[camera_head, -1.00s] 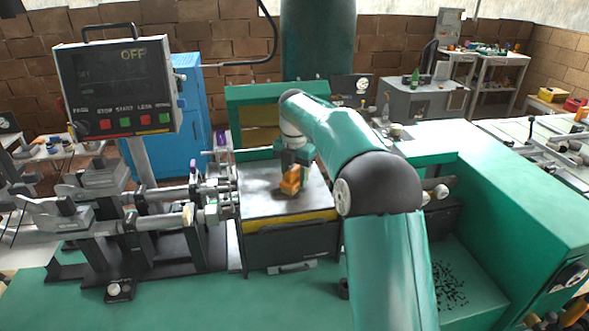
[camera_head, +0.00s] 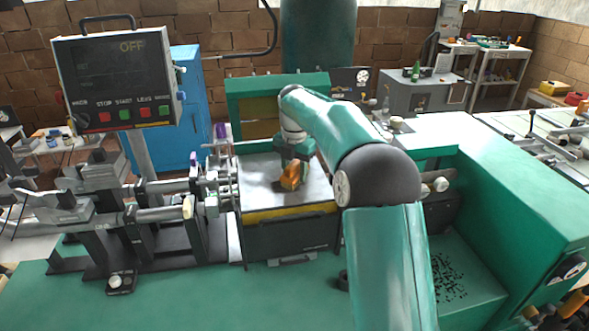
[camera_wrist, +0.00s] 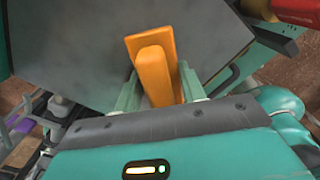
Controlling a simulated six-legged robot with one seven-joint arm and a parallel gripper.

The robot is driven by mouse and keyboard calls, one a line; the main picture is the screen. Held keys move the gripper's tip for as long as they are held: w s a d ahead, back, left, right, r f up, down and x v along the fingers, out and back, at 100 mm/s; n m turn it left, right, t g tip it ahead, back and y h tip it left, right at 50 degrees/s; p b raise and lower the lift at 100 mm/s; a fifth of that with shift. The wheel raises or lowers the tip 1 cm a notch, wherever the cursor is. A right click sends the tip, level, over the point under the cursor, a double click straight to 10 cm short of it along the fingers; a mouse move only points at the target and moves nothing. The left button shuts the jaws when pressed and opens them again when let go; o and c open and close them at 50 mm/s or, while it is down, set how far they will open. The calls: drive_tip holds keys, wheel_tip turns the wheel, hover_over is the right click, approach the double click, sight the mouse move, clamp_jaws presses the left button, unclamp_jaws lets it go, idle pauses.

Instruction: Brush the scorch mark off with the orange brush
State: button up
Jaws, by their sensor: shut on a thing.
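The orange brush (camera_head: 290,177) is held low over the grey metal plate (camera_head: 257,172) of the machine. My gripper (camera_head: 293,161) is shut on it from above. In the wrist view the brush (camera_wrist: 156,62) sits between the two green fingers of my gripper (camera_wrist: 158,90), over the plate (camera_wrist: 75,45). Whether its bristles touch the plate is hidden. A dark, blurred scorch mark (camera_head: 277,187) shows on the plate just left of the brush. Part of the mark may lie hidden beneath the brush.
A control box (camera_head: 118,82) reading OFF stands at the left. Metal rods and clamps (camera_head: 165,212) lie left of the plate. A green raised panel (camera_head: 275,92) stands behind it. A green machine body (camera_head: 525,185) fills the right. The plate's front left is bare.

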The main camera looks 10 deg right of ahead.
sight(284, 175)
drive_tip(key=shift+f, duration=0.7)
drive_tip(key=shift+a, duration=0.1)
drive_tip(key=shift+a+r, duration=0.1)
drive_tip(key=shift+a, duration=2.75)
drive_tip(key=shift+d+f, duration=0.2)
drive_tip(key=shift+d, duration=2.75)
drive_tip(key=shift+a+r, duration=0.15)
drive_tip(key=shift+a, duration=2.85)
drive_tip(key=shift+d, duration=3)
drive_tip(key=shift+a, duration=1.55)
